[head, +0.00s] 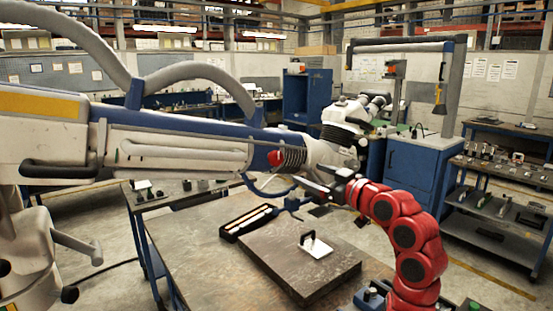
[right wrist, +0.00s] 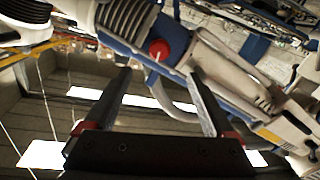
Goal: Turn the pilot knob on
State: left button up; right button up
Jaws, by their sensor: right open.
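A round red knob (head: 275,158) sits on the blue-and-white microscope arm (head: 180,140), beside a ribbed grey coil. It also shows in the right wrist view (right wrist: 159,49), ahead of the fingertips and roughly midway between them. My right gripper (head: 302,184), on the red arm, is open and empty to the right of and a little below the knob. In the right wrist view, both dark fingers (right wrist: 158,76) are spread wide with nothing between them, and I see no contact with the knob. My left gripper is not in view.
The microscope head (head: 342,140) is close above and behind my right gripper. Below is a table (head: 190,245) with a dark slab (head: 275,262), a small white plate with a handle (head: 315,245) and a black tool tray (head: 232,234). Blue cabinets (head: 412,170) stand behind.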

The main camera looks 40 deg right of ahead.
aim_at(279, 159)
jog(key=w+p, duration=0.1)
jog(key=w, duration=0.3)
jog(key=w+d+p, duration=0.1)
jog(key=w+p, duration=0.1)
jog(key=w, duration=0.3)
jog(key=w+p, duration=0.2)
jog(key=w, duration=0.3)
jog(key=shift+d+r, duration=0.2)
jog(key=shift+d, duration=0.1)
jog(key=shift+w+f, duration=0.15)
jog(key=shift+w, duration=0.5)
